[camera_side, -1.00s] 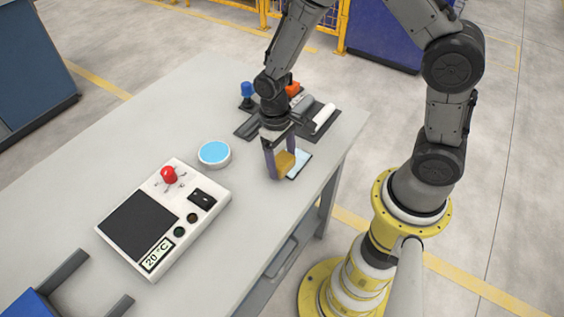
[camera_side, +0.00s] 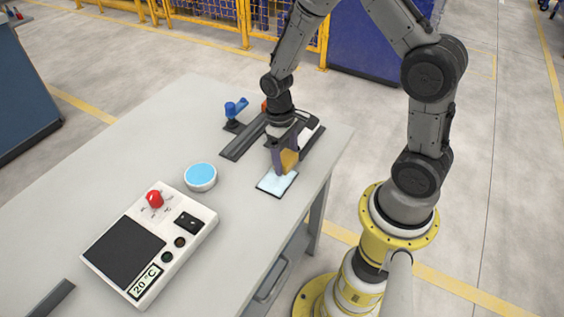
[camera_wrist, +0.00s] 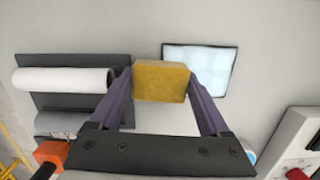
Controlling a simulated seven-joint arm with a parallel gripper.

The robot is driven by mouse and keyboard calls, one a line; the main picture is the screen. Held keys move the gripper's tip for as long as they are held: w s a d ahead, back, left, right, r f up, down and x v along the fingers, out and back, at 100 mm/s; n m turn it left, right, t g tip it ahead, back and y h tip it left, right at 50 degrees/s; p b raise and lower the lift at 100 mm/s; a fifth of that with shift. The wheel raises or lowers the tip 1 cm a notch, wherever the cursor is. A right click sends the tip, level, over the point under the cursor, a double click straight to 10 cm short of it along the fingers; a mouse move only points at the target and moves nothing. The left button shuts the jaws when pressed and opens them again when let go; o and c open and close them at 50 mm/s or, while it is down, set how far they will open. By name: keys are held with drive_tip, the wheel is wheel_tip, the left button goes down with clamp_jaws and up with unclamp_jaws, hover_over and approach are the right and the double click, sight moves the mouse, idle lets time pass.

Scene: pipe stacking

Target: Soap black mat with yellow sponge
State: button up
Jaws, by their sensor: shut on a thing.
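My gripper (camera_side: 280,165) is shut on the yellow sponge (camera_side: 290,160), held between two purple-grey fingers. The sponge also shows in the wrist view (camera_wrist: 161,80), fully between the fingertips. A pale blue-white flat rectangle with a thin dark edge (camera_side: 276,184) lies on the table just in front of the sponge in the side view. In the wrist view the rectangle (camera_wrist: 200,66) is to the right of the sponge and partly covered by it and a finger. Whether this is the black mat under a pale layer, I cannot tell. Contact between sponge and rectangle is unclear.
A dark holder with a white roll (camera_wrist: 65,80) is left of the gripper in the wrist view. A blue fixture (camera_side: 235,108) stands at the back. A round dish with a blue top (camera_side: 200,176) and a white control box with a black panel (camera_side: 125,252) are left.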

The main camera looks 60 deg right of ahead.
sight(268, 195)
drive_tip(key=shift+a, duration=5.15)
wheel_tip(268, 195, up, 8)
